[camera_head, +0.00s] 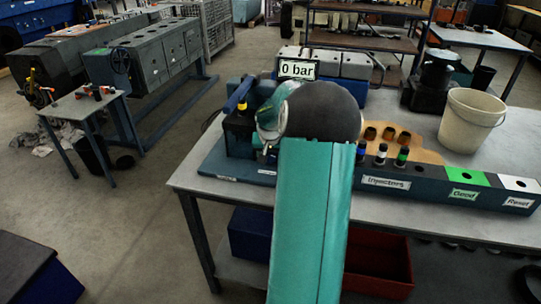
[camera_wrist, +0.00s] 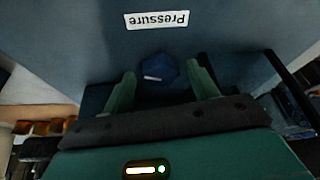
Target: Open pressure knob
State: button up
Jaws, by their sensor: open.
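In the head view my arm hides the knob and the gripper's fingers. A display reading "0 bar" (camera_head: 298,69) stands behind my arm on the test device (camera_head: 239,134).
The workbench (camera_head: 450,222) carries a row block with "Injectors", "Good" and "Reset" labels (camera_head: 463,194), several injectors (camera_head: 381,154) and a white bucket (camera_head: 470,122). A red bin (camera_head: 380,262) is below. Open floor (camera_head: 150,215) lies left of the bench.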

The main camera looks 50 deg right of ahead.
jog(key=shift+w+f, duration=0.1)
jog(key=shift+f, duration=0.2)
jog(key=shift+d, duration=0.1)
jog(key=c, duration=1)
jog(key=shift+d+r+n+t+y, duration=0.1)
jog(key=shift+n+t+y, duration=0.2)
jog(key=shift+n, duration=0.8)
jog(key=shift+n+t+y, duration=0.3)
jog(key=shift+n, duration=0.8)
